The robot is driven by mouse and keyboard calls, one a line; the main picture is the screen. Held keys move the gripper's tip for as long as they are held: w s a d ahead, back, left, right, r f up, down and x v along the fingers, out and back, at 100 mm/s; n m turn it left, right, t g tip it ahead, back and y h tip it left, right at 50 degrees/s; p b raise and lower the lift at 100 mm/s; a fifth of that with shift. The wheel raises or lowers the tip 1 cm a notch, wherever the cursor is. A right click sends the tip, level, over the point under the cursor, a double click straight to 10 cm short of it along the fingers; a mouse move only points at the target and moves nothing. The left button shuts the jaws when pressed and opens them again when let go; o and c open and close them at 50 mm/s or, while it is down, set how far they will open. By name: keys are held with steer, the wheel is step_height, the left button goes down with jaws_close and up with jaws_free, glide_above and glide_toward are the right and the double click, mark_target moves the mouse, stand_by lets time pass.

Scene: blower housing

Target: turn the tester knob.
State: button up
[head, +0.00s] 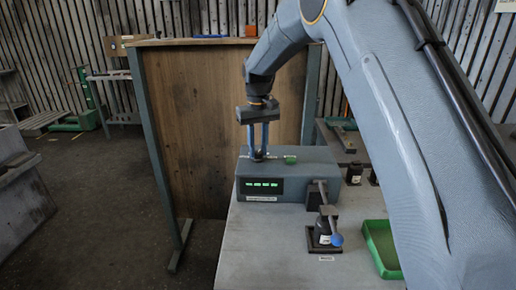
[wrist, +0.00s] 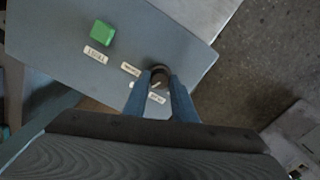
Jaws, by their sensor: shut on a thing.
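The tester is a grey-blue box (head: 325,165) on the table, with a lit green display (head: 263,184) on its dark front panel. Its top also fills much of the wrist view (wrist: 55,45). The small dark round knob (wrist: 160,74) sits on that top among white labels. My gripper (head: 259,155) points down at the tester top, and its two blue fingers (wrist: 160,88) are shut on the knob, one on each side. In the head view the fingers largely hide the knob. A green button (wrist: 102,33) stands on the top beside it, also visible in the head view (head: 290,159).
A green tray (head: 381,250) is at the right. A wooden panel (head: 205,125) rises behind the table. Open floor (head: 95,200) lies left.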

mark_target(258, 152)
steer(key=shift+r, duration=0.1)
stand_by(0.3)
steer(key=o, duration=1)
steer(key=shift+o, duration=0.2)
step_height(258, 152, up, 8)
steer(key=shift+f+b, duration=0.1)
steer(key=shift+b, duration=1.05)
